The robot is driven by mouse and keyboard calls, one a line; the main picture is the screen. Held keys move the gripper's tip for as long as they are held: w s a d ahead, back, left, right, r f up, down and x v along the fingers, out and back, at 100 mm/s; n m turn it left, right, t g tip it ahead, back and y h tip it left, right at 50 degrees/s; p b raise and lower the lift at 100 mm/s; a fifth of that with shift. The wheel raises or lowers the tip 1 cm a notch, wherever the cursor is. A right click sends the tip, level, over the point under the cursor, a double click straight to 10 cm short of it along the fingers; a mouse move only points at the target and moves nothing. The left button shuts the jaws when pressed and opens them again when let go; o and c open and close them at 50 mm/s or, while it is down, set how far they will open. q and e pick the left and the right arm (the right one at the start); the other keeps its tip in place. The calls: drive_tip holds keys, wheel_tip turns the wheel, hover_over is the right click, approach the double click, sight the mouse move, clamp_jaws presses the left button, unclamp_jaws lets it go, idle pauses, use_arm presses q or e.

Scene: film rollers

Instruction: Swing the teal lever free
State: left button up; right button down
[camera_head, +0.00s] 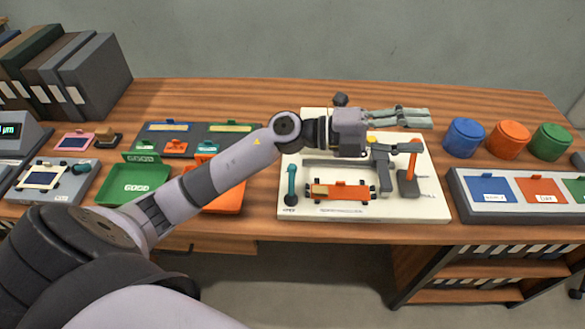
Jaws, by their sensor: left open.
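The teal lever (291,180) stands upright at the left end of the white board (430,212), on a dark round pivot. My left gripper (416,117) is open, with its grey fingers pointing right over the back of the board. It is apart from the teal lever, well to its right and behind it. Nothing shows between the fingers. An orange lever (412,155) stands on a grey block at the board's right side. An orange film holder (341,191) lies at the front of the board. My wrist hides part of the board's back. My right gripper is out of view.
A green tray (133,186) and an orange tray (232,200) lie left of the board, under or near my arm. Binders (98,75) stand back left.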

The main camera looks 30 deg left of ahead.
use_arm(q)
drive_tip(key=a+f+m+g+y, duration=0.4)
drive_tip(key=f+g, duration=0.1)
drive_tip(key=n+g+y, duration=0.2)
drive_tip(key=g+y, duration=0.1)
drive_tip(key=y, duration=0.8)
approach(291, 165)
drive_tip(key=p+x, duration=0.2)
drive_tip(key=x, duration=0.9)
drive_tip(key=shift+f, duration=0.3)
drive_tip(key=shift+c, duration=0.3)
clamp_jaws()
